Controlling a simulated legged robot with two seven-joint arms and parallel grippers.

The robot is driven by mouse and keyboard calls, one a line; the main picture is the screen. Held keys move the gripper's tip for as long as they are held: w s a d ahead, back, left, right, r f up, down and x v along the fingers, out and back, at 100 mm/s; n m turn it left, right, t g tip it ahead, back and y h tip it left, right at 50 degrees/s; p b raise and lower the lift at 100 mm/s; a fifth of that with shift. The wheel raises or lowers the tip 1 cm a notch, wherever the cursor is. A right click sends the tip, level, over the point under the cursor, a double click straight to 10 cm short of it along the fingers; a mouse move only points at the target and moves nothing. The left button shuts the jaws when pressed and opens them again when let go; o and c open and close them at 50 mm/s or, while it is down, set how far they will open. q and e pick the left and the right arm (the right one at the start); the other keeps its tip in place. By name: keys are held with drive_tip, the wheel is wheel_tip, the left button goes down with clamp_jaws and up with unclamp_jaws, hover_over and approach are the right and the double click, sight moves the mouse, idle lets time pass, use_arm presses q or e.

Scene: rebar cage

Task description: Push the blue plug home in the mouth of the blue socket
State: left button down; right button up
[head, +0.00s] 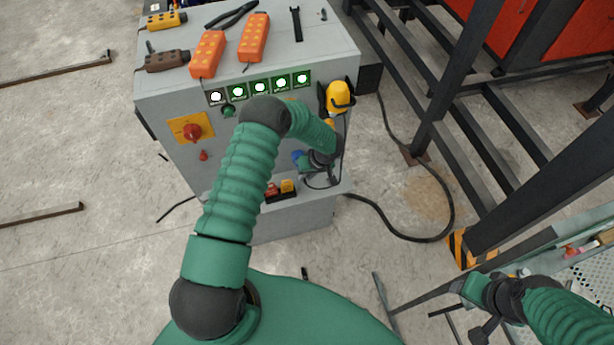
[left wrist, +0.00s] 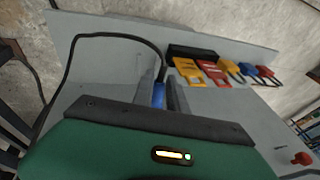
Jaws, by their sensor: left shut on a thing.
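My left gripper (head: 301,163) is in front of the grey cabinet's front face, above its low ledge. In the left wrist view the fingers (left wrist: 161,93) are shut on the blue plug (left wrist: 158,95), of which only a small part shows between them. In the head view a blue part (head: 297,155) shows at the fingertips; I cannot tell whether it is plug or socket. The socket's mouth is hidden, so I cannot tell how the plug sits to it. My right gripper (head: 468,288) is low at the right, far from the cabinet; its fingers are unclear.
The grey cabinet (head: 180,100) carries orange pendants (head: 208,54), lit lamps (head: 260,87) and a red rotary switch (head: 192,132). Red and yellow pieces (left wrist: 213,70) sit by a black holder (left wrist: 192,54). A black cable (left wrist: 110,36) loops near the gripper. Dark steel frames (head: 435,120) stand right.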

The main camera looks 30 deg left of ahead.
use_arm(q)
drive_tip(key=shift+a, duration=0.2)
drive_tip(key=c, duration=1.2)
unclamp_jaws()
drive_tip(key=shift+w, duration=0.1)
drive_tip(key=shift+c, duration=0.2)
drive_tip(key=b+v, duration=0.1)
drive_tip(key=v, duration=1.5)
drive_tip(key=shift+r, duration=0.35)
drive_tip(key=shift+f, duration=0.1)
